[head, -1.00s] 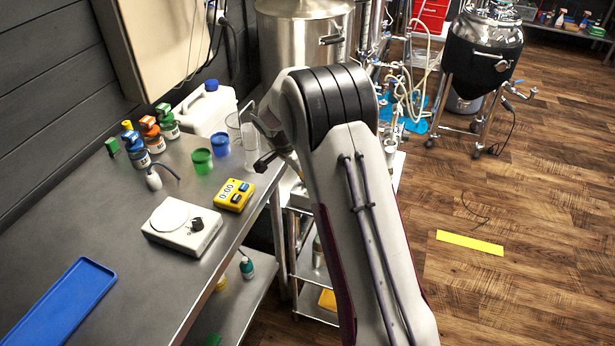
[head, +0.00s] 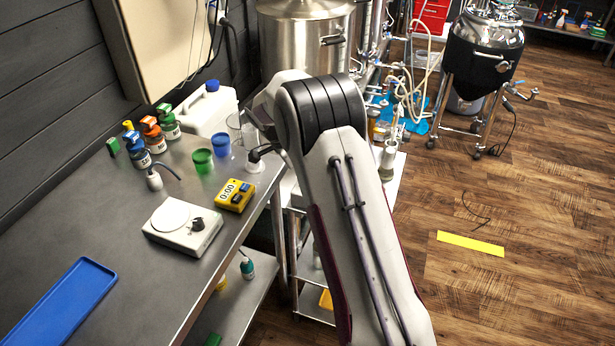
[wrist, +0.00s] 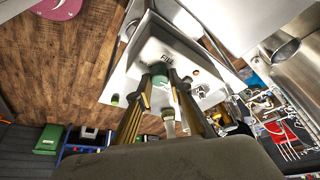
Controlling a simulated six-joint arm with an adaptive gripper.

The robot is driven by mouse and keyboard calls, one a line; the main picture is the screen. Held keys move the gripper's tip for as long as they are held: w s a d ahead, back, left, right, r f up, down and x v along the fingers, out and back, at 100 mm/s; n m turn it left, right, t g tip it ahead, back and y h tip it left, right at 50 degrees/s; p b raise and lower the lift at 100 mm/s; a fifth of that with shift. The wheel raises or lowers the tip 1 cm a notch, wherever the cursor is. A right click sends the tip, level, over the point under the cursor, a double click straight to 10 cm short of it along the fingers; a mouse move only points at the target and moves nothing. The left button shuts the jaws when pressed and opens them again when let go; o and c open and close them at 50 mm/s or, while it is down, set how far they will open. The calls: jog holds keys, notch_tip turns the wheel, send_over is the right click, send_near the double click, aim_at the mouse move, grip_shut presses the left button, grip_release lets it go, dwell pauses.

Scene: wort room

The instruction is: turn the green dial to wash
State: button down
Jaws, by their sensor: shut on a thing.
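The green dial (wrist: 159,70) shows in the wrist view on a white panel (wrist: 138,62), with small dark lettering that seems to read "Fill" just above it. My gripper (wrist: 160,80) has one finger on each side of the dial and is shut on it. The fingers cover the dial's sides, and I cannot make out a pointer or which mark it faces. A "wash" label is not readable. In the head view my own arm hides the gripper and the dial.
A steel bench (head: 108,212) on the left holds a white scale (head: 183,228), a yellow timer (head: 236,195), green and blue cups and several bottles. A large steel kettle (head: 300,50) stands behind. The wooden floor on the right is mostly clear, with a yellow strip (head: 470,244).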

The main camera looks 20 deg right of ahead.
jog(key=c, duration=1.8)
grip_release()
jog(key=shift+c, duration=0.2)
jog(key=shift+n, duration=0.4)
jog(key=shift+s+n+t, duration=0.15)
jog(key=shift+n+t, duration=0.85)
jog(key=shift+n, duration=1.2)
jog(key=shift+d+n+t+y, duration=0.1)
jog(key=shift+n+t+y, duration=0.5)
jog(key=shift+n, duration=1.3)
jog(key=shift+s+d+n+t+y, duration=0.15)
jog(key=shift+n+y, duration=0.25)
jog(key=shift+n, duration=0.7)
jog(key=shift+w+a+n+t+y, duration=0.1)
jog(key=shift+n+t+y, duration=0.25)
jog(key=shift+n, duration=0.75)
jog(key=shift+d+n+y, duration=0.2)
jog(key=shift+n+y, duration=0.65)
jog(key=shift+n, duration=1.15)
